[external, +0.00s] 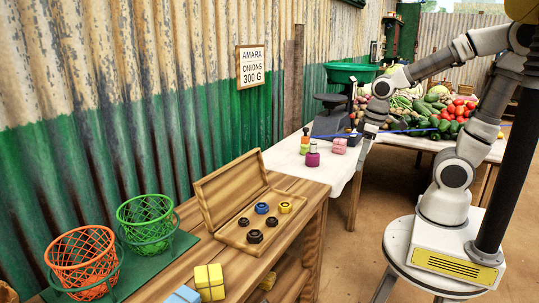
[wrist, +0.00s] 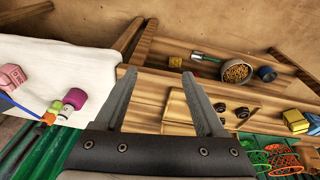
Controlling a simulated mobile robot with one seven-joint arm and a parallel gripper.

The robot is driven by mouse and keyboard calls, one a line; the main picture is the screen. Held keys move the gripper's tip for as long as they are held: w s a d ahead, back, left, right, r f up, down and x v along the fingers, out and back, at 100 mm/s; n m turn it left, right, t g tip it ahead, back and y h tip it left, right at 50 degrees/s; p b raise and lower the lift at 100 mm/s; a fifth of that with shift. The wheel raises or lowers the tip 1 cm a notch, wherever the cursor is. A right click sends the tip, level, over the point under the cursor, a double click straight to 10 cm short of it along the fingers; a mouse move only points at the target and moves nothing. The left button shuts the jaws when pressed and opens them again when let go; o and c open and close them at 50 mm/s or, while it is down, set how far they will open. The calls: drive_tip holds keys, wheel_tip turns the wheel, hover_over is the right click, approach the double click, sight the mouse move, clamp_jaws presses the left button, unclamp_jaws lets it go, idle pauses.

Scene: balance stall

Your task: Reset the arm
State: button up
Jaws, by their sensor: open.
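My gripper (external: 362,148) hangs at the end of my bent arm in the external view, near the right edge of the white-covered table (external: 338,178). In the wrist view its two fingers (wrist: 160,76) are spread wide, with nothing held between them. They point over the wooden counter (wrist: 150,108), beside the end of the white cloth (wrist: 60,65). The gripper appears to be above the surfaces and apart from them; its exact height is hard to tell.
An open wooden box (external: 235,232) holds several knobbed weights. Orange (external: 82,262) and green (external: 146,222) baskets stand left. Magenta (external: 312,158) and pink (external: 338,146) pieces sit on the cloth near a dark scale (external: 330,122). A bowl (wrist: 236,72) stands on the lower shelf.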

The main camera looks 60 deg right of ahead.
drive_tip(key=s+a+r+m+t, duration=0.1)
drive_tip(key=s+r+t, duration=0.2)
drive_tip(key=r, duration=0.5)
drive_tip(key=shift+a+r+t, duration=0.25)
drive_tip(key=shift+r+t, duration=0.05)
drive_tip(key=shift+r, duration=0.1)
wheel_tip(320, 180, up, 18)
drive_tip(key=p, duration=1.8)
drive_tip(key=shift+s+f, duration=0.15)
